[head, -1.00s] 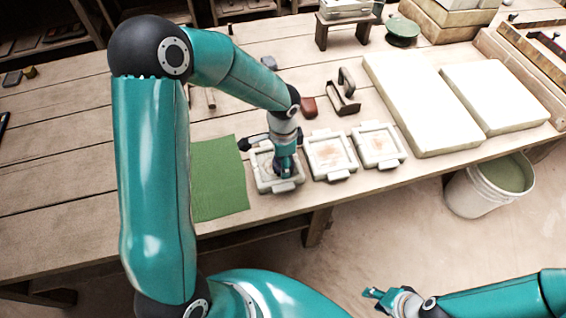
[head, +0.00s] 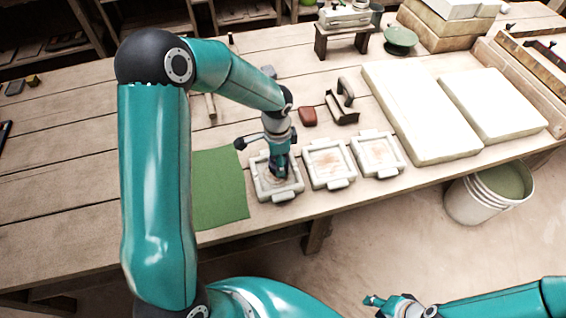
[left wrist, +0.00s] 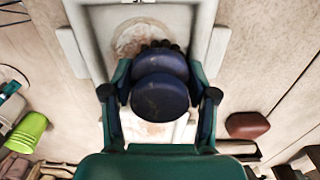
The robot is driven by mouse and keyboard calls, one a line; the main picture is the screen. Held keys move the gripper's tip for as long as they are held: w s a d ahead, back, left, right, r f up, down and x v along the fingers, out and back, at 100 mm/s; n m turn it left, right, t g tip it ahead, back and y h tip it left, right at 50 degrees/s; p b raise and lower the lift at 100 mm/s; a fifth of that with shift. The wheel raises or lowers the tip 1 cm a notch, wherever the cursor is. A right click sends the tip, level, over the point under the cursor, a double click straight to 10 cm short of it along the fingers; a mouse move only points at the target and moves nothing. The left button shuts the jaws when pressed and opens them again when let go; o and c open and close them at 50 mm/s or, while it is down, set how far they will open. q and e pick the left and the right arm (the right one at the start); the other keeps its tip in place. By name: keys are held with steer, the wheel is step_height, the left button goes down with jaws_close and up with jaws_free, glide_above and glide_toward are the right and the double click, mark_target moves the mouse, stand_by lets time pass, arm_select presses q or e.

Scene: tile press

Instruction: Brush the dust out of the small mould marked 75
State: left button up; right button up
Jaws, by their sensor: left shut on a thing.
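Three small pale moulds stand in a row on the bench: left (head: 292,191), middle (head: 328,184) and right (head: 377,172). Brownish dust shows in each. I cannot read any number on them. My left gripper (head: 278,170) points down over the left mould. In the left wrist view it is shut on a dark blue brush handle (left wrist: 159,97), with dark bristles (left wrist: 161,45) at its far end. The bristles are over the mould's dusty floor (left wrist: 135,38); contact is unclear. My right gripper (head: 371,301) hangs low in front of the bench; its jaw state is too small to judge.
A green cloth (head: 218,187) lies left of the moulds. Behind them are a reddish-brown block (head: 308,116) and a dark handled tool (head: 343,107). Large pale slabs (head: 418,115) lie to the right. A white bucket (head: 478,201) stands below the bench's front edge.

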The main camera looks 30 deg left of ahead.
mark_target(269, 177)
arm_select(q)
steer(key=shift+s+a, duration=0.45)
steer(key=shift+s, duration=0.1)
steer(key=shift+s+a+f+b, duration=0.1)
steer(key=shift+s+a+b, duration=0.2)
steer(key=shift+s+a, duration=0.25)
steer(key=shift+s+d+b, duration=0.35)
steer(key=shift+s+d, duration=0.3)
steer(key=shift+d, duration=0.05)
steer(key=shift+s+d, duration=0.1)
